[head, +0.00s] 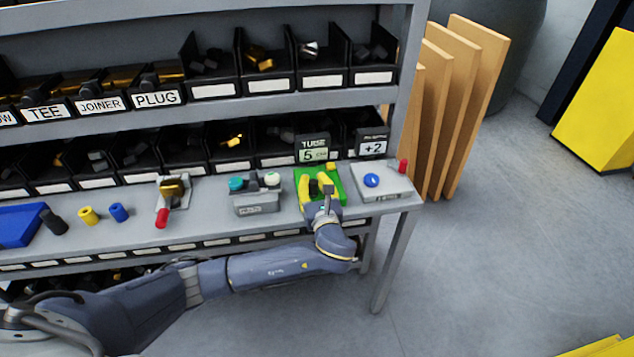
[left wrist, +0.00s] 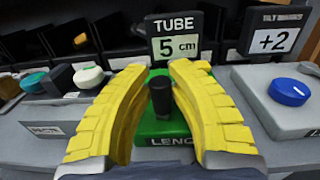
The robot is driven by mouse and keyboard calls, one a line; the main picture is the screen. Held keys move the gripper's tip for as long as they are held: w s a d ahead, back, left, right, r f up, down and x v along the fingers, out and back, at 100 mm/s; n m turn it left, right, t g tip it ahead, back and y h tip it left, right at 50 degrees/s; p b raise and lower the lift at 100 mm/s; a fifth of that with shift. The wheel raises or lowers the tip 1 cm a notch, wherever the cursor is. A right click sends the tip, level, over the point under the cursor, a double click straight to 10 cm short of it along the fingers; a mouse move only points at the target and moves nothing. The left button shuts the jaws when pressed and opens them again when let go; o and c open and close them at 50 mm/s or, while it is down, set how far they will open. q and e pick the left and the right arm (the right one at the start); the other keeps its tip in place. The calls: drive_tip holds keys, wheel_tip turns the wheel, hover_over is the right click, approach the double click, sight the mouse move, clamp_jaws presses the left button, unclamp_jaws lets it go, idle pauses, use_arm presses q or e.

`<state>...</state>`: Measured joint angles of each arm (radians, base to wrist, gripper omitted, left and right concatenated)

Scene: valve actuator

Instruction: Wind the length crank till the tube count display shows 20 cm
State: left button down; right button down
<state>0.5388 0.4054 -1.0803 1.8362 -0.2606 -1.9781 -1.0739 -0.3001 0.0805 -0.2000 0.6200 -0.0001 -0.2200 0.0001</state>
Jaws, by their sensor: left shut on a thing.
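The tube count display (head: 313,155) stands behind a green unit (head: 338,188) near the right end of the bench. In the left wrist view the display (left wrist: 177,46) reads "TUBE 5 cm". The green unit also shows there (left wrist: 164,128), its front label partly hidden and reading "LENG". A black upright crank handle (left wrist: 160,96) stands on the green unit. My left gripper (head: 318,182) reaches over the green unit from the front. Its yellow fingers are shut on the crank handle, one on each side. My right gripper is not in view.
Right of the green unit is a grey box with a blue knob (head: 371,180), a "+2" display (head: 373,147) and a red piece (head: 403,166). Left is a grey box (head: 256,205) with teal and white knobs. Bins stand behind. Wooden boards (head: 470,90) lean beyond the bench's right end.

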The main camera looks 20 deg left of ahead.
use_arm(q)
drive_tip(key=m+h, duration=0.1)
drive_tip(key=h, duration=0.1)
drive_tip(key=a+m+t+h, duration=0.1)
drive_tip(key=m+h, duration=0.1)
drive_tip(key=h, duration=0.1)
drive_tip(key=a+m+t+h, duration=0.1)
drive_tip(key=m+h, duration=0.1)
drive_tip(key=shift+a+h, duration=0.1)
drive_tip(key=shift+h, duration=0.2)
drive_tip(key=shift+w+a+m+g+h, duration=0.1)
drive_tip(key=shift+a+m+h, duration=0.1)
drive_tip(key=shift+m+h, duration=0.7)
drive_tip(key=shift+w+a+m+g+h, duration=0.15)
drive_tip(key=shift+m+h, duration=0.35)
drive_tip(key=shift+h, duration=0.75)
drive_tip(key=shift+a+m+g+h, duration=0.1)
drive_tip(key=shift+a+m+h, duration=0.15)
drive_tip(key=shift+m+h, duration=0.65)
drive_tip(key=shift+h, duration=0.65)
drive_tip(key=shift+f, duration=0.1)
drive_tip(key=c, duration=1.2)
unclamp_jaws()
drive_tip(key=shift+a, duration=0.1)
drive_tip(key=v, duration=1.2)
